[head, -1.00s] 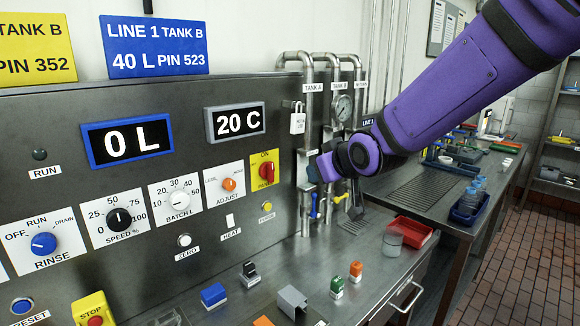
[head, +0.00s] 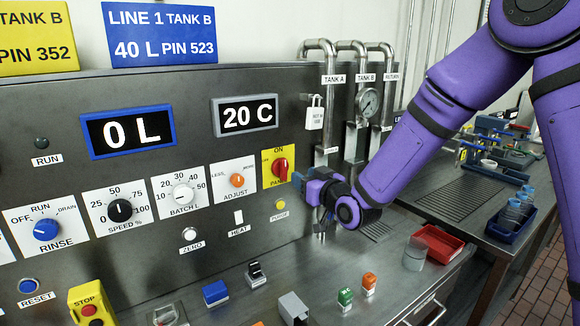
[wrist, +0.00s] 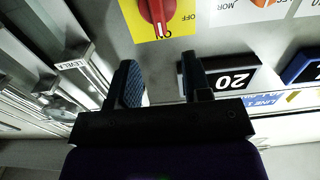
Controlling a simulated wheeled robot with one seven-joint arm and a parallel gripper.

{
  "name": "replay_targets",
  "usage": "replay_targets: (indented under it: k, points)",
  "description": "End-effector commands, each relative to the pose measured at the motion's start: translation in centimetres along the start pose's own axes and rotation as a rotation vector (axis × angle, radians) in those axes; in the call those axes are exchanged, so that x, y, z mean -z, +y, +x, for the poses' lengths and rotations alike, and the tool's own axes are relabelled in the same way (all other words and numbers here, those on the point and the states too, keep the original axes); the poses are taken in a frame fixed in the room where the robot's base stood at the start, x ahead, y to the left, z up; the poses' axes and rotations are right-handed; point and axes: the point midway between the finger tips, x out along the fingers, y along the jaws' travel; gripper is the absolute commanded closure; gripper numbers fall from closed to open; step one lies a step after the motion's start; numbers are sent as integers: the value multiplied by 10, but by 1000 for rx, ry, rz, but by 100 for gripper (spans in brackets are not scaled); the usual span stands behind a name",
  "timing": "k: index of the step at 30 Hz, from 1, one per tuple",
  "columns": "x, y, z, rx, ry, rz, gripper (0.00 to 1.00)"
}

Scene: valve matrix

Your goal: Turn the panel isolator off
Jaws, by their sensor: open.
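The panel isolator is a red rotary knob (head: 280,168) on a yellow plate marked ON at the top and OFF at the left, at the right end of the control panel. Its handle stands upright toward ON. In the wrist view the knob (wrist: 157,12) is upside down at the top edge and partly cut off, with its white mark toward ON. My gripper (head: 299,180) is just right of the yellow plate, in front of the panel. In the wrist view my gripper (wrist: 160,72) is open and empty, its fingers apart from the knob.
A temperature display (head: 245,116) and a padlock (head: 315,113) are above and beside the isolator. Tank pipes (head: 329,95) rise to its right. A yellow button (head: 280,204) sits below it. Small blocks, a clear cup (head: 415,254) and a red tray (head: 441,246) stand on the bench.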

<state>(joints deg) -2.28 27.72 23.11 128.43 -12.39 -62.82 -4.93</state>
Motion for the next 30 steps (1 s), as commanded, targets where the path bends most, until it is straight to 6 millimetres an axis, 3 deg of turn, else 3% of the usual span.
replay_targets:
  k: [9,15,28,29,30]
  points:
    - [0,0,56,1,-1,0,55]
    - [0,0,81,1,-1,0,55]
    - [0,0,90,1,-3,-1,55]
    - [0,0,90,1,-3,-1,58]
    - [0,0,90,1,-3,-1,67]
